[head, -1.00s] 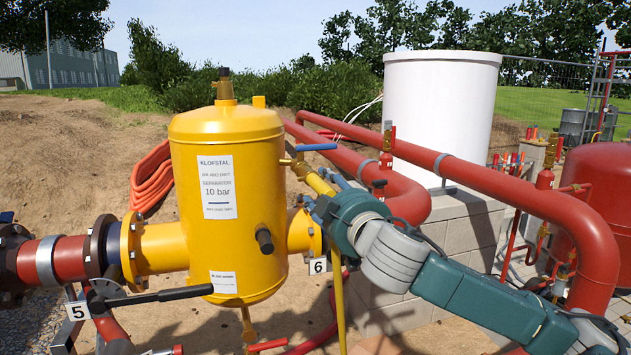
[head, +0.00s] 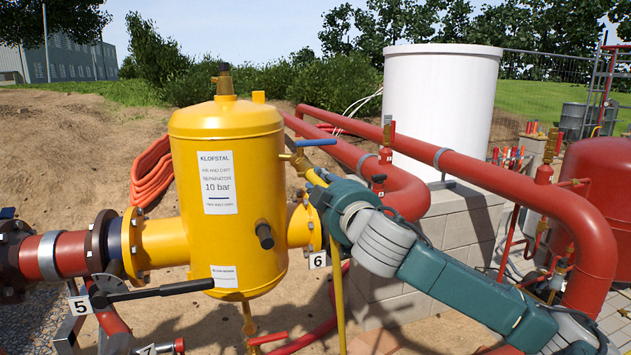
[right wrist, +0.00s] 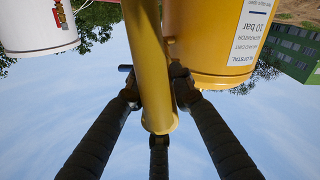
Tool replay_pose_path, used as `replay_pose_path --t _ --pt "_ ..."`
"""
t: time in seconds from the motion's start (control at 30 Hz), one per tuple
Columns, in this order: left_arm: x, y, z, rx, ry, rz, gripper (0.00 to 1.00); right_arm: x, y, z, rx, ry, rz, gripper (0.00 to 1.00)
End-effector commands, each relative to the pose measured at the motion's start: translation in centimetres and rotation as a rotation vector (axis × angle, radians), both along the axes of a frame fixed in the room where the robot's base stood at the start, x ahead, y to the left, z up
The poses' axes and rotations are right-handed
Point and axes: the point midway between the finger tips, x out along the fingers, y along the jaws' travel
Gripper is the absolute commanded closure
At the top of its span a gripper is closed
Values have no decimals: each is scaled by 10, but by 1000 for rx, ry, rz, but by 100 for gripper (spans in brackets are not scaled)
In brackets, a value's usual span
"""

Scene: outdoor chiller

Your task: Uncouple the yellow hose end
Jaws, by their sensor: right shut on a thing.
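The yellow hose end (head: 315,179) sits at the brass valve with the blue lever (head: 316,143), on the right side of the yellow separator (head: 226,190). I cannot tell whether the two are still joined. My right gripper (head: 321,192) reaches in from the right and is shut around the hose end. In the right wrist view, the black fingers (right wrist: 157,97) close round a yellow tube (right wrist: 148,60), its rounded lower end showing between them. The yellow hose (head: 338,300) hangs down below the gripper. My left gripper is not in view.
A black-handled valve lever (head: 160,291) stands at the front left, by tag 5 (head: 79,305). Tag 6 (head: 317,260) hangs below the separator's right flange. Thick red pipes (head: 480,180) and a grey block plinth (head: 450,235) with a white tank (head: 440,110) stand behind my right arm.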

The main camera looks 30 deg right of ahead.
Motion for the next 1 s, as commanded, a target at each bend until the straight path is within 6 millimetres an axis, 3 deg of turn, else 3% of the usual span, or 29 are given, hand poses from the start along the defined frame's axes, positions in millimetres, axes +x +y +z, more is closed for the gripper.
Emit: replay_pose_path --t 1.0 --pt "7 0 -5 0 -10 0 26 -16 4 0 0 -1 0 100"
